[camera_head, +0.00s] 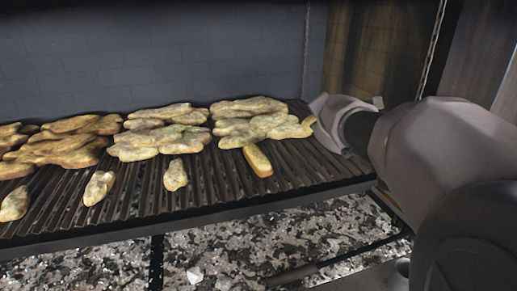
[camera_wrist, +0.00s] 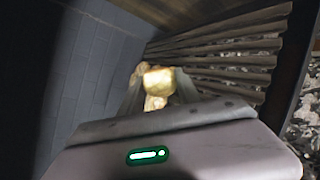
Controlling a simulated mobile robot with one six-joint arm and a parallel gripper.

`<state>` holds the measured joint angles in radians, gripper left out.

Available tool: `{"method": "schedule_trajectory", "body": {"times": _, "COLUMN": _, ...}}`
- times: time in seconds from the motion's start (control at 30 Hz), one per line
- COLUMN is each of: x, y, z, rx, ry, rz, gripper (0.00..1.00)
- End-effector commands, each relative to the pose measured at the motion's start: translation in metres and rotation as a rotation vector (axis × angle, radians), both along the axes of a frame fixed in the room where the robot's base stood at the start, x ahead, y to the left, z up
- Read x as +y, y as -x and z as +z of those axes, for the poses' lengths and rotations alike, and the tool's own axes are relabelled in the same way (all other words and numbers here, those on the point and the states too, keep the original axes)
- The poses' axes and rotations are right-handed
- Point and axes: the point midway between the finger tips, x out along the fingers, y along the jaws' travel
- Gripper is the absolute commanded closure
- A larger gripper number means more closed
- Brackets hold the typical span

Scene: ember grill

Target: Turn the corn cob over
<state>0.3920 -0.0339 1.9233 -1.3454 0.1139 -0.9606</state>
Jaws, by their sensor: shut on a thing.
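My gripper (camera_head: 318,118) is at the right end of the grill grate, low over it and partly hidden by its own wrist in the head view. In the wrist view, my gripper (camera_wrist: 157,92) is shut on a pale yellow, blocky piece, which I take for the corn cob (camera_wrist: 158,79). Only its near end shows there, and kernels cannot be made out. In the head view just a small yellowish tip shows beside the fingers, by the rightmost pile of food. Whether the cob touches the grate is hidden.
Several piles of pale, browned food (camera_head: 160,140) cover the back of the grate (camera_head: 215,190). Smaller pieces lie singly along the front, including an orange-sided one (camera_head: 258,161) left of my gripper. A dark brick wall (camera_head: 150,60) stands behind. Chains (camera_head: 432,45) hang at the right.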

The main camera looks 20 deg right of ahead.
Motion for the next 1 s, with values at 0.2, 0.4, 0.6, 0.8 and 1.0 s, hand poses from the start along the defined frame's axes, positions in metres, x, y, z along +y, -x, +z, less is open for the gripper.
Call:
{"method": "schedule_trajectory", "body": {"times": 0.2, "x": -0.005, "y": -0.001, "z": 0.011, "rx": 0.166, "ry": 0.396, "rz": 0.335, "gripper": 0.9}}
{"method": "schedule_trajectory", "body": {"times": 0.4, "x": -0.007, "y": -0.005, "z": 0.016, "rx": 0.279, "ry": 0.666, "rz": 0.644, "gripper": 0.9}}
{"method": "schedule_trajectory", "body": {"times": 0.6, "x": -0.005, "y": -0.019, "z": 0.001, "rx": 0.316, "ry": 0.77, "rz": 0.778, "gripper": 0.9}}
{"method": "schedule_trajectory", "body": {"times": 0.8, "x": -0.006, "y": -0.038, "z": -0.027, "rx": 0.315, "ry": 0.768, "rz": 0.772, "gripper": 0.9}}
{"method": "schedule_trajectory", "body": {"times": 1.0, "x": -0.006, "y": -0.038, "z": -0.035, "rx": 0.314, "ry": 0.766, "rz": 0.77, "gripper": 0.9}}
